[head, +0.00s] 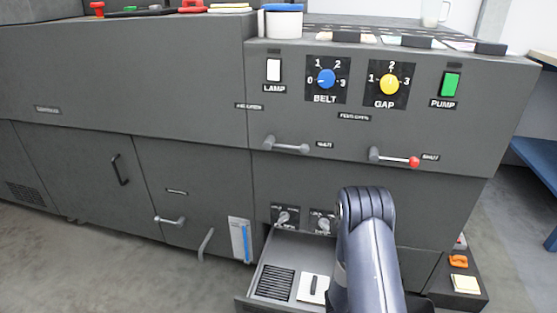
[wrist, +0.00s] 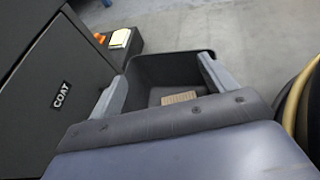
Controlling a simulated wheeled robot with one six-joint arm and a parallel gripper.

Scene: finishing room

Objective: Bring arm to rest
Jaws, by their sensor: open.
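My arm (head: 368,245) rises in front of the grey machine in the head view, partly covering the open drawer (head: 256,286). My gripper (wrist: 160,88) shows in the wrist view with its two grey fingers wide apart and nothing held between them. Beyond and below the fingers is a dark open bin (wrist: 150,66) with a tan ribbed piece (wrist: 180,97) inside. I cannot tell whether the fingers touch the bin. The gripper itself is hidden in the head view.
The machine front carries a BELT knob (head: 326,79), a GAP knob (head: 389,84), and two lever handles (head: 287,146) (head: 395,159). A COAT panel (wrist: 60,95) stands close left in the wrist view. Open floor (wrist: 240,30) lies beyond.

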